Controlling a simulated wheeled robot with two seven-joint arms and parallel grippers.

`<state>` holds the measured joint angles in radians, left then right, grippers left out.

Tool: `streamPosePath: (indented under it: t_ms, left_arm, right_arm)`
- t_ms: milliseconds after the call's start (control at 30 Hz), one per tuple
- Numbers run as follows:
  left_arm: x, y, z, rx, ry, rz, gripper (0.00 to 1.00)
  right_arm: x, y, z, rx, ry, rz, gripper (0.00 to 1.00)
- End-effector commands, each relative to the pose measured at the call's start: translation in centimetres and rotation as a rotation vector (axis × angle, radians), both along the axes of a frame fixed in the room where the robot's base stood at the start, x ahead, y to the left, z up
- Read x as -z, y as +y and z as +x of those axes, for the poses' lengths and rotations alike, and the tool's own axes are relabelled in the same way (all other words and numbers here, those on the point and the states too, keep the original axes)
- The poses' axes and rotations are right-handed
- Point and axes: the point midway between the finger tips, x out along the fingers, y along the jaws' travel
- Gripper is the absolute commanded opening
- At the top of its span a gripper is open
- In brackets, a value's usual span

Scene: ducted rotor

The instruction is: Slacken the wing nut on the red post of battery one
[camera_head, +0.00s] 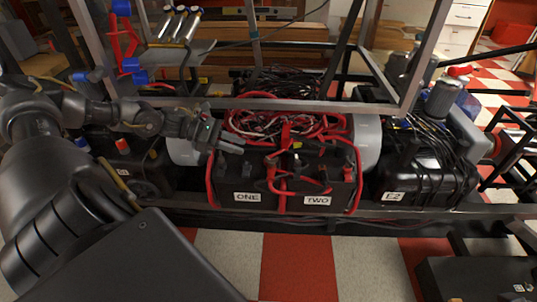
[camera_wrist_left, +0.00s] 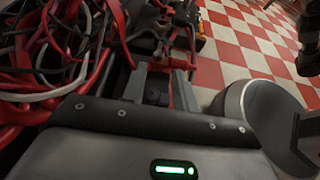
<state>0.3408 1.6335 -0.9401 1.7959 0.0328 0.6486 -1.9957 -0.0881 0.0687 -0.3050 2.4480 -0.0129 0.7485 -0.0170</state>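Battery one (camera_head: 240,185) is a black box labelled ONE, low in the frame in the head view. Red cables run up its left side and along its right side (camera_head: 270,172). The wing nut and the red post are too small to pick out. My left gripper (camera_head: 236,145) is above the rear left part of battery one, its fingers pointing right. In the left wrist view its two grey fingers (camera_wrist_left: 160,88) stand apart, with a dark block seen between them. I cannot tell whether they touch anything. My right gripper is not in view.
Battery two (camera_head: 322,186) sits against battery one on the right. Loose red cables (camera_head: 285,122) heap behind both; they also fill the left of the wrist view (camera_wrist_left: 60,50). Metal frame bars cross behind. A black unit labelled E2 (camera_head: 425,178) stands at right. Checkered floor lies in front.

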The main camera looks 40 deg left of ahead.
Motion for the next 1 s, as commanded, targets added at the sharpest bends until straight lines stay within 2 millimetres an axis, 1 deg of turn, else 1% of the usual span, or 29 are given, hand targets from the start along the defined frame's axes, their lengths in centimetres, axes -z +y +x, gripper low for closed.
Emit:
streamPosePath:
  t_ms: [167, 400, 600, 800, 1000]
  left_arm:
    - [0.7, -1.2, 0.9, 0.001, -0.002, -0.006, 0.29]
    - [2.4, -4.6, 3.4, 0.002, -0.003, -0.008, 0.29]
    - [3.6, -6.9, 5.1, 0.002, -0.001, -0.007, 0.29]
    - [4.1, -7.9, 5.9, 0.001, 0.0, -0.005, 0.29]
    - [4.1, -8.0, 6.0, 0.0, 0.001, -0.004, 0.29]
  right_arm:
    - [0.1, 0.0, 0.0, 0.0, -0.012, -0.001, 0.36]
    - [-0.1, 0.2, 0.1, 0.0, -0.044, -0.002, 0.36]
    - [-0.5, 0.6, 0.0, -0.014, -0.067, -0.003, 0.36]
    - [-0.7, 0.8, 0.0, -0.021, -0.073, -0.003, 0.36]
    - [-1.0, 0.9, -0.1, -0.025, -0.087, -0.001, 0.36]
